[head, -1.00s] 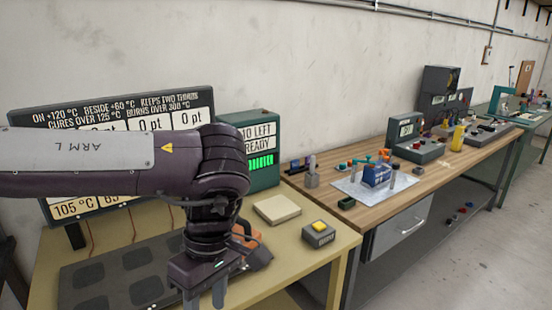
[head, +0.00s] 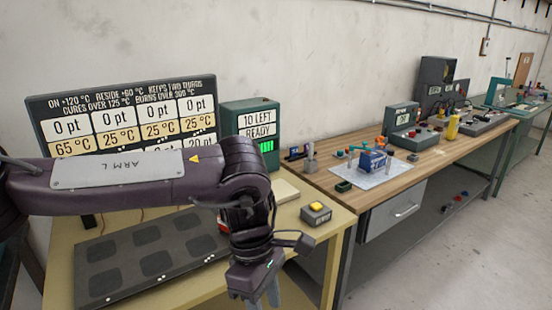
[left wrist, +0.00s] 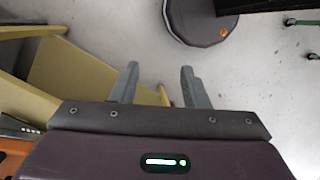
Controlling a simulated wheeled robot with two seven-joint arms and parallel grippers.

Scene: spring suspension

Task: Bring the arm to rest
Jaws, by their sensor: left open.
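My left arm comes in from the left in the head view and bends downward at the wrist. My left gripper (head: 262,298) hangs near the front right edge of the yellow table (head: 175,288), with its fingertips cut off by the lower picture edge. In the left wrist view the gripper (left wrist: 158,85) is open and empty. Its two fingers are apart, with grey floor between and beyond them. My right gripper is in neither view.
A scoreboard (head: 125,110) stands behind. A wooden bench (head: 345,148) with several devices extends right.

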